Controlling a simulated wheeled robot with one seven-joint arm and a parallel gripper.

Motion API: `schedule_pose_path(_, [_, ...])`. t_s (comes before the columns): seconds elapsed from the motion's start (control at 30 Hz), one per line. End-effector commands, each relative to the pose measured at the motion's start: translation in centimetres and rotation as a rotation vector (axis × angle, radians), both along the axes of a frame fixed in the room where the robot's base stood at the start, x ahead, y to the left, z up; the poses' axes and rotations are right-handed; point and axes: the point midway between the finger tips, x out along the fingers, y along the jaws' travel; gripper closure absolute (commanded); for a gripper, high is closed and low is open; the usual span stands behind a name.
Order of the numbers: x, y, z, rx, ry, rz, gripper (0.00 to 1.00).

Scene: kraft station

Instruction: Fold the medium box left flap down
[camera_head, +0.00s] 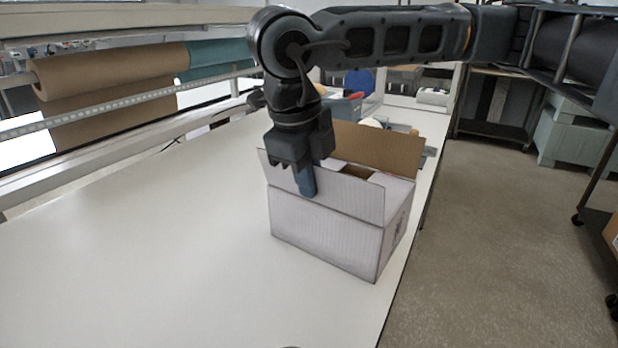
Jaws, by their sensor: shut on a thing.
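The medium box (325,236) is white outside and brown inside, and it stands on the white table near its right edge. Its near flap (350,196), on the left long side, stands up and leans slightly outward. Its far flap (378,148) also stands up and shows its brown inner face. Part of the opening shows dark between them. My gripper (306,182) points down at the near flap's top edge, left of its middle. One blue finger lies against the flap's outer face; the other finger is hidden behind it. The gripper is shut on this flap.
The white table (130,260) is clear to the left and in front of the box. Brown paper rolls (110,75) hang on a rack at the back left. Bins and small items (345,106) stand behind the box. The floor lies beyond the table's right edge.

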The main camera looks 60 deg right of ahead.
Motion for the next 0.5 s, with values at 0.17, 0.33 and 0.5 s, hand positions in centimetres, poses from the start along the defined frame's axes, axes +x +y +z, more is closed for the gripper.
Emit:
schedule_pose_path(0.17, [0.02, -0.01, 0.02, 0.001, -0.001, 0.000, 1.00])
schedule_pose_path(0.33, [0.00, -0.19, -0.10, 0.024, -0.003, -0.003, 1.00])
schedule_pose_path(0.5, [-0.02, -0.60, -0.26, 0.095, -0.008, -0.006, 1.00])
